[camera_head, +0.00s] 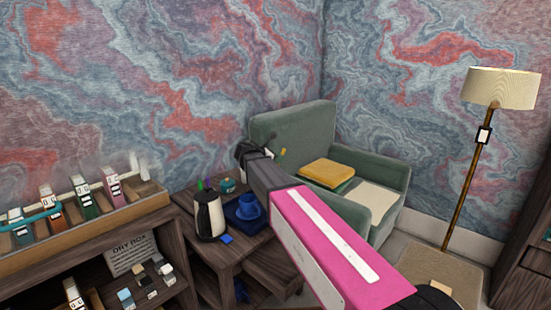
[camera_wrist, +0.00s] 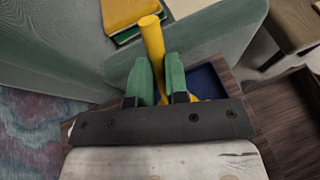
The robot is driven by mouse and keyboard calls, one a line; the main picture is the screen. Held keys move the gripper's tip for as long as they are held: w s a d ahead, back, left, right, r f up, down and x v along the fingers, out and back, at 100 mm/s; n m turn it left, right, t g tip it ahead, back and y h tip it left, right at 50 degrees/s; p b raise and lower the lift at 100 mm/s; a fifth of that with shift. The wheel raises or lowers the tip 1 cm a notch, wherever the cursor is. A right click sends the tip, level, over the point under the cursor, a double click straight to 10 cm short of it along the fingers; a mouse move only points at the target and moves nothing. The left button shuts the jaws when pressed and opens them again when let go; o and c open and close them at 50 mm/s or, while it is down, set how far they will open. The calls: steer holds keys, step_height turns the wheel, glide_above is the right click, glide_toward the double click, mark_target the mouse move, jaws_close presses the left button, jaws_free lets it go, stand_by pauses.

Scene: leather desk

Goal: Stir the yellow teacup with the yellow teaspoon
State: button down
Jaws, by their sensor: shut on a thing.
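My gripper (camera_head: 276,156) is above the right side of the small wooden side table. In the wrist view its green fingers (camera_wrist: 159,66) are shut on the yellow teaspoon (camera_wrist: 151,38), whose handle sticks up past the fingertips. A small yellow patch shows low beside the right finger in the wrist view; I cannot tell whether it is spoon or cup. The yellow teacup cannot be made out for certain in either view. In the head view my arm covers that part of the table.
A blue cup (camera_head: 249,206) stands on a blue tray (camera_head: 239,222) beside a kettle (camera_head: 208,216) on the side table (camera_head: 183,199). A green armchair (camera_head: 293,126) holding yellow items (camera_head: 328,173) stands close behind. A wooden shelf (camera_head: 88,232) is at left.

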steer(key=shift+s+a+f, duration=0.1)
steer(key=shift+a+f, duration=0.1)
steer(key=shift+f, duration=2.35)
steer(key=shift+a+f, duration=0.2)
steer(key=shift+f, duration=2.35)
steer(key=shift+a, duration=0.1)
